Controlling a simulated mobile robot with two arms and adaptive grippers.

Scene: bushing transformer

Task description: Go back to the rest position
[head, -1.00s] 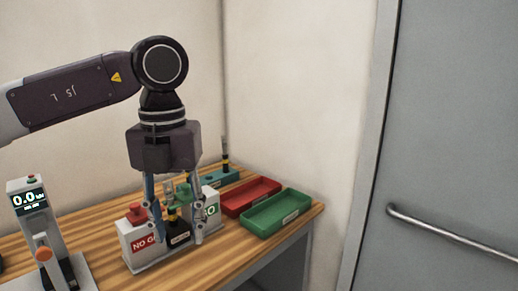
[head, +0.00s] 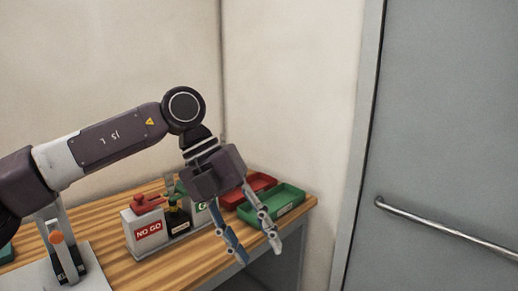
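My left gripper (head: 258,255) hangs open and empty in front of the table's right front edge, its fingers tilted down to the right. My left arm reaches in from the left across the table. My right gripper does not show. The NO GO / GO gauge stand (head: 149,231) is on the table just left of the gripper, with a red handle on top of its NO GO block. A dark item with a yellow band (head: 178,220) stands between the two blocks. The GO block is partly hidden by my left gripper.
A red tray (head: 262,184) and a green tray (head: 290,203) lie at the table's right end, partly behind the gripper. A grey press-like device (head: 57,240) stands at the left, its top hidden by my arm. A grey door with a handle (head: 440,232) is at the right.

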